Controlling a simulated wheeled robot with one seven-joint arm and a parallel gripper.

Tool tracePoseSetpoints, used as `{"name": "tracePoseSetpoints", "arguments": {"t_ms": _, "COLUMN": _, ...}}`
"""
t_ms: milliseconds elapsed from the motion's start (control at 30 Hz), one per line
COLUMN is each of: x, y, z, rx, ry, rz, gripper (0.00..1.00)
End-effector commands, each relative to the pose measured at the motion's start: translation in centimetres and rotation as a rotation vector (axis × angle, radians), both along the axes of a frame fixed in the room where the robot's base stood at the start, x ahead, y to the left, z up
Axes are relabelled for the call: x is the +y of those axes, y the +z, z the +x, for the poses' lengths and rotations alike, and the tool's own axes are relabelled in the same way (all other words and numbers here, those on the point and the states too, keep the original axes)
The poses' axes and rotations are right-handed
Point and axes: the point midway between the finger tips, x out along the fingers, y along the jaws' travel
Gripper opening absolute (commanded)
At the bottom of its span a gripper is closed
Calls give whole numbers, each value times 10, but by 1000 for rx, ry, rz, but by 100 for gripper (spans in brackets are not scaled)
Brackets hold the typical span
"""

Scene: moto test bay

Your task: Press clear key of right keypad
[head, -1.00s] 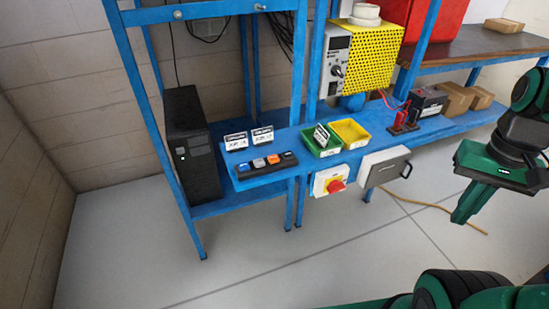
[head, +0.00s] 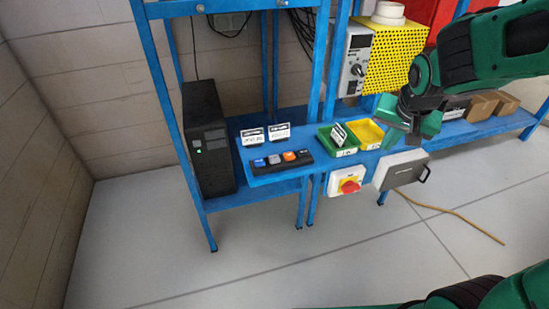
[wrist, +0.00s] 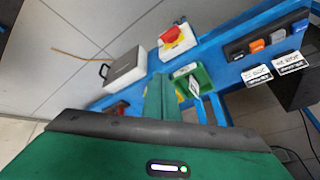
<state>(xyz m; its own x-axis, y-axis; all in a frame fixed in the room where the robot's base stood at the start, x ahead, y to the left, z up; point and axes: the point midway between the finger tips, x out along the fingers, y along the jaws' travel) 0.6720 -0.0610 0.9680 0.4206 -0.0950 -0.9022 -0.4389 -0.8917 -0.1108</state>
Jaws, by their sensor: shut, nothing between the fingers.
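A black strip (head: 274,163) with a row of blue, pale and orange keys and a dark end lies on the front left of the blue shelf. In the wrist view the strip (wrist: 266,40) is at the upper right. Two small black-and-white units, a left one (head: 252,137) and a right one (head: 279,132), stand behind it; their markings are too small to read, and I cannot tell which is the right keypad or its clear key. My gripper (head: 392,122) is shut and empty, right of the strip and well apart from it. It also shows in the wrist view (wrist: 160,92).
A green bin (head: 346,152) with a card and a yellow bin (head: 368,147) lie between the strip and my gripper. A red knob (head: 350,187) on a white box and a grey handled case (head: 402,172) hang at the front edge. A black tower (head: 207,135) stands left.

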Motion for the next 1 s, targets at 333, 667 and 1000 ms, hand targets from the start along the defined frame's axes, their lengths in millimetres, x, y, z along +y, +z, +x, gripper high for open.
{"name": "tracePoseSetpoints", "arguments": {"t_ms": 333, "x": 183, "y": -12, "z": 86, "rx": -237, "ry": 116, "rz": 185, "gripper": 0}}
{"name": "tracePoseSetpoints", "arguments": {"t_ms": 667, "x": 276, "y": -16, "z": 96, "rx": -314, "ry": 163, "rz": 325, "gripper": 0}}
{"name": "tracePoseSetpoints", "arguments": {"t_ms": 1000, "x": 279, "y": -16, "z": 97, "rx": -318, "ry": 162, "rz": 333, "gripper": 0}}
